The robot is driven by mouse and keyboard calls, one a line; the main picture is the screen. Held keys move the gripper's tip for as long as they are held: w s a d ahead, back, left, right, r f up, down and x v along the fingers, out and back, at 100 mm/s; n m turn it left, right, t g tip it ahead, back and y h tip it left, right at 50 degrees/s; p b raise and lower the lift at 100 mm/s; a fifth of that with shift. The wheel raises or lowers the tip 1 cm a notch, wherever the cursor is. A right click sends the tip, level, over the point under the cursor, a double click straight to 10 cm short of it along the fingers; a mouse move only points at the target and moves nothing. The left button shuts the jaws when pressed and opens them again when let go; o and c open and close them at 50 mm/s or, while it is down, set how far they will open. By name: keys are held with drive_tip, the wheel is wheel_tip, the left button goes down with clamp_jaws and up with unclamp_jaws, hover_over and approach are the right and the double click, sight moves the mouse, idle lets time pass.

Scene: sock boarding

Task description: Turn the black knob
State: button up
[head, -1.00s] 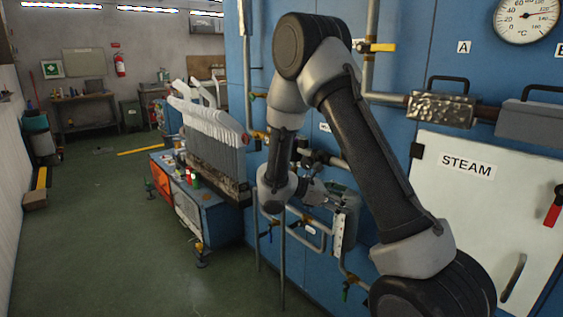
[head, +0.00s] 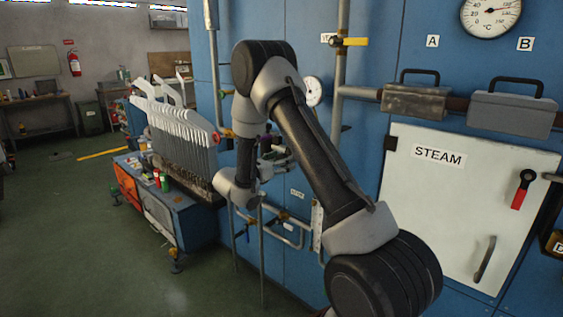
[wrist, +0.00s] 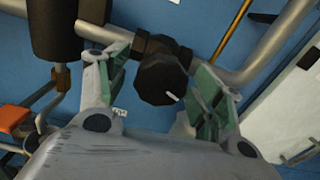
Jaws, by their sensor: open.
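In the wrist view, the black knob (wrist: 160,80) is a dark faceted round with a short white mark at its lower right edge. It sits on a pipe fitting in front of the blue panel. My gripper (wrist: 162,72) is open, with one green-padded finger to the left of the knob and one to the right. Gaps show between the knob and both fingers, and I cannot tell how deep the knob sits between them. In the head view, my gripper (head: 278,157) is at the blue panel, partly hidden by my arm. I cannot make out the knob clearly there.
Grey pipes (wrist: 270,45) run close to both sides of the knob. A dark cylinder (wrist: 53,28) is at the upper left of the wrist view. In the head view, a white STEAM door (head: 455,235) and a yellow-handled valve (head: 350,41) are on the panel. A sock rack (head: 178,140) stands to the left.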

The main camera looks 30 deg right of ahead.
drive_tip(key=shift+d, duration=0.2)
drive_tip(key=c, duration=1)
drive_tip(key=shift+n, duration=0.3)
drive_tip(key=n, duration=0.4)
drive_tip(key=shift+n, duration=2)
drive_tip(key=o, duration=1)
